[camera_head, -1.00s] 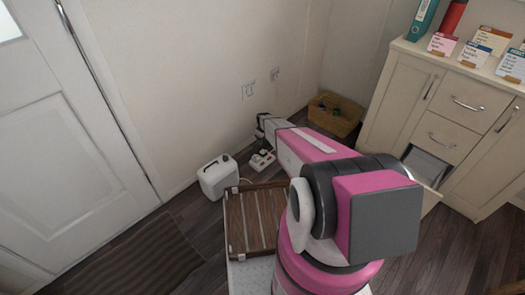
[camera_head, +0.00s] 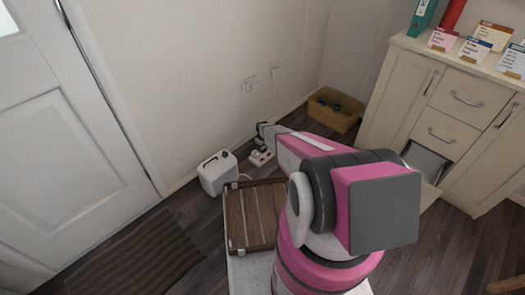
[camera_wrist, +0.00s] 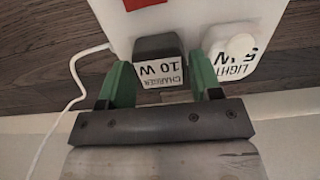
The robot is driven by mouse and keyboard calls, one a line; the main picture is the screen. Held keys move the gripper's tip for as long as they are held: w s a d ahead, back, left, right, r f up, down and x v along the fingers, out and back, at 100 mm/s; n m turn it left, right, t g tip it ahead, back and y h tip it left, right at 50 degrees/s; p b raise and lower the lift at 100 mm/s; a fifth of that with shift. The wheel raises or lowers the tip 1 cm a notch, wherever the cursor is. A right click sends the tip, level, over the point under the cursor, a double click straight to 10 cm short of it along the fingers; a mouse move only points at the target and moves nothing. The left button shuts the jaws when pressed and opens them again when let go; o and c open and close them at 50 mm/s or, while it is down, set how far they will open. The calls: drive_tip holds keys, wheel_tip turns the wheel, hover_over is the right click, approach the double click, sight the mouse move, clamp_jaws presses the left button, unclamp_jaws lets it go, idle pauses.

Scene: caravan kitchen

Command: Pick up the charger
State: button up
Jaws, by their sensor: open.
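The charger (camera_wrist: 158,58) is a dark block with a white label reading "CHARGER 10 W". It sits on a white power strip (camera_wrist: 115,28) in the wrist view. My gripper (camera_wrist: 160,80) is open, with one green finger on each side of the charger. I cannot tell whether the fingers touch it. In the head view the power strip (camera_head: 262,158) lies on the floor by the wall, and my arm reaches down to it; the charger is not clear there.
A white plug labelled "LIGHT 5 W" (camera_wrist: 232,55) sits right beside the charger. A white cable (camera_wrist: 75,85) runs at the left. A white canister (camera_head: 217,173), a wicker basket (camera_head: 335,110) and a wooden slatted rack (camera_head: 253,216) are near the arm. Cabinets (camera_head: 455,110) stand at the right.

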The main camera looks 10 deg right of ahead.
drive_tip(key=shift+f, duration=0.3)
drive_tip(key=c, duration=0.6)
drive_tip(key=shift+r, duration=0.1)
